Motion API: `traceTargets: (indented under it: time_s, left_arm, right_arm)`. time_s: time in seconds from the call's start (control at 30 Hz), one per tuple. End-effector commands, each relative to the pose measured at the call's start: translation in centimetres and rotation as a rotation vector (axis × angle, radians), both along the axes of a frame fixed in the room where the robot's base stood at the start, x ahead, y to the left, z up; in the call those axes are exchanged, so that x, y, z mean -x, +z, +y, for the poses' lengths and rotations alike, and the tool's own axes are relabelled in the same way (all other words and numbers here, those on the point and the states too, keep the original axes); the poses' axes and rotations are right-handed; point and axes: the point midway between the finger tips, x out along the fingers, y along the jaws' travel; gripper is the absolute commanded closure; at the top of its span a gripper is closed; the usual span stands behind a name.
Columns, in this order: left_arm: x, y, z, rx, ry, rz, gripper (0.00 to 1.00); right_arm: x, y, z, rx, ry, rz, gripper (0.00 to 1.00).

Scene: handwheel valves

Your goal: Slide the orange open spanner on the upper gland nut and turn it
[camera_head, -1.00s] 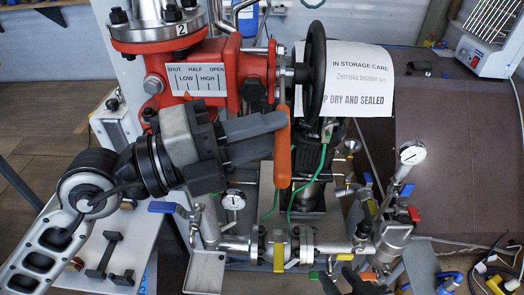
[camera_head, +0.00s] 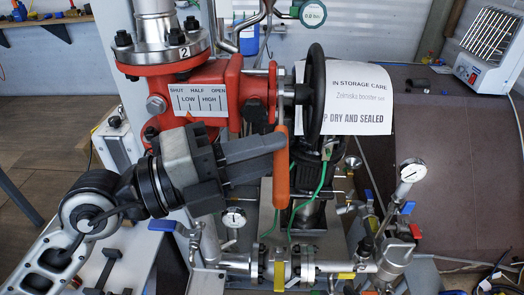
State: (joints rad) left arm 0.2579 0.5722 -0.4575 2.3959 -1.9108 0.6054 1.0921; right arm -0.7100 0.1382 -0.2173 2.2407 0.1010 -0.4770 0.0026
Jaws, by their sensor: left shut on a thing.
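The orange open spanner (camera_head: 282,180) hangs nearly upright, its orange handle down and its grey head up. My left gripper (camera_head: 278,143) is shut on the handle near its upper end, coming in from the left. The spanner's grey head reaches up to the silver stem parts between the red valve body (camera_head: 200,98) and the black handwheel (camera_head: 315,95). The upper gland nut is in that gap, small and partly covered; I cannot tell whether the spanner's jaw is around it or only beside it. My right gripper is not seen.
A white paper sign (camera_head: 345,100) hangs just right of the handwheel. Below are pressure gauges (camera_head: 412,171), pipework with a yellow-tagged valve (camera_head: 279,272), and a green wire (camera_head: 322,185). A brown tabletop (camera_head: 455,165) at the right is mostly bare.

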Motion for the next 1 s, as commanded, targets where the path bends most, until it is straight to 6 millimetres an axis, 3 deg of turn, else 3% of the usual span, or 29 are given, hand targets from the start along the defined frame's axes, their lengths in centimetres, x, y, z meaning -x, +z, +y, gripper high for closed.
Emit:
traceTargets:
  time_s: [1.0]
  left_arm:
    - [-3.4, 0.6, 0.0, 0.001, 0.001, -0.001, 1.00]
  right_arm:
    - [0.0, 0.3, 0.0, 0.001, 0.000, 0.000, 0.64]
